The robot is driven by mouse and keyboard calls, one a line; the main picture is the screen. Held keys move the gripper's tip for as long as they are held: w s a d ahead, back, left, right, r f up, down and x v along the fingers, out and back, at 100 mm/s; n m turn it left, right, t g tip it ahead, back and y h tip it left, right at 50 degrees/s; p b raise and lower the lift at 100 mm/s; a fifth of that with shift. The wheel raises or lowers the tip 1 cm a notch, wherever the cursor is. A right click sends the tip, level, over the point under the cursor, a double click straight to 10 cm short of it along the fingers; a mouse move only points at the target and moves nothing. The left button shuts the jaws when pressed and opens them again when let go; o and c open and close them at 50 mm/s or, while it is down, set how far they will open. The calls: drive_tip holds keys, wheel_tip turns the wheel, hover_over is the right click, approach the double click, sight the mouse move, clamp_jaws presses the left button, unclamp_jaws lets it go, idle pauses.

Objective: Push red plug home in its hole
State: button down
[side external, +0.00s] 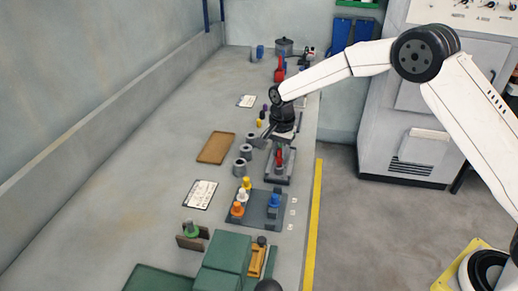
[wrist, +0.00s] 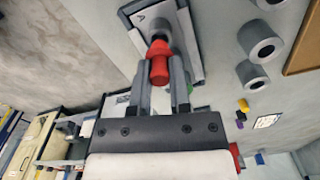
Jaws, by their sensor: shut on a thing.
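The red plug (wrist: 159,64) is between the two fingers of my gripper (wrist: 160,78), which is shut on it. In the wrist view its tip points toward a grey fixture (wrist: 180,14) marked with an A. The plug's far end meets or overlaps the grey socket of this fixture in the picture, and I cannot tell how deep it sits. In the side external view the red plug (side external: 279,158) stands roughly upright under my gripper (side external: 281,146), over the grey fixture (side external: 282,180). The hole itself is hidden by the plug.
Grey hollow cylinders (side external: 246,151) stand left of the fixture, with a brown tray (side external: 215,147) beyond. A dark plate (side external: 262,222) with coloured plugs is nearer the camera. Green blocks (side external: 226,252) stand at the front. The bench's left side is clear.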

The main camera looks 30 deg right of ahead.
sight(280, 150)
drive_tip(key=shift+f, duration=1.5)
drive_tip(key=shift+c, duration=2.4)
unclamp_jaws()
drive_tip(key=shift+r, duration=3.9)
